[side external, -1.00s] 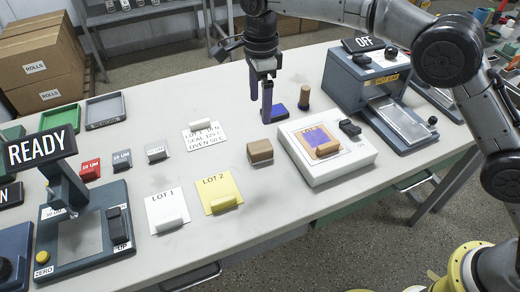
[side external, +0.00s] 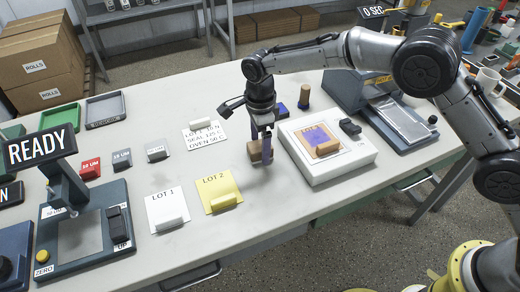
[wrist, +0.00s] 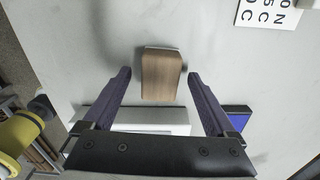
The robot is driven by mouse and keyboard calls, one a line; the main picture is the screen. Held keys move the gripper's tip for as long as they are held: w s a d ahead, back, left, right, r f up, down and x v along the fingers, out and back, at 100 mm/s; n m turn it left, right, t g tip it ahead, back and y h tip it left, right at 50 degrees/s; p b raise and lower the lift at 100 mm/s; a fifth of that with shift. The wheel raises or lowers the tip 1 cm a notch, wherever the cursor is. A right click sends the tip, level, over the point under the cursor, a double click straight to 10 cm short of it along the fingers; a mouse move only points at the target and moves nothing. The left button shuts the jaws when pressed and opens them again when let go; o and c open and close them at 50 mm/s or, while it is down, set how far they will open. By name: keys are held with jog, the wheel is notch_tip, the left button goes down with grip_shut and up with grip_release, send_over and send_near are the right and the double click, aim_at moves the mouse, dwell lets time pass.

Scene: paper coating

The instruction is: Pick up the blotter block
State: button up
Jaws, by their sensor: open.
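The blotter block, as I take it, is a brown wooden block (side external: 254,151) standing on the bench in front of the white flat device. In the wrist view the block (wrist: 161,76) lies between and slightly beyond my two purple fingers, with a pale strip along its far edge. My gripper (side external: 262,158) is at the block, pointing down. In the wrist view my gripper (wrist: 159,74) is open, with a gap visible on both sides of the block. One finger partly hides the block in the side view.
A blue pad (side external: 281,109) and brown cylinder (side external: 304,95) stand behind. A yellow LOT 2 card (side external: 222,187) lies left.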

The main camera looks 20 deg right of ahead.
jog(key=shift+f, duration=0.6)
grip_shut()
jog(key=shift+r, duration=0.1)
jog(key=shift+r, duration=0.5)
notch_tip(320, 180, up, 2)
jog(key=shift+r, duration=0.25)
jog(key=s+d+r, duration=0.7)
jog(key=s+r, duration=0.2)
jog(key=s, duration=0.3)
jog(key=shift+r, duration=0.15)
jog(key=shift+s, duration=0.1)
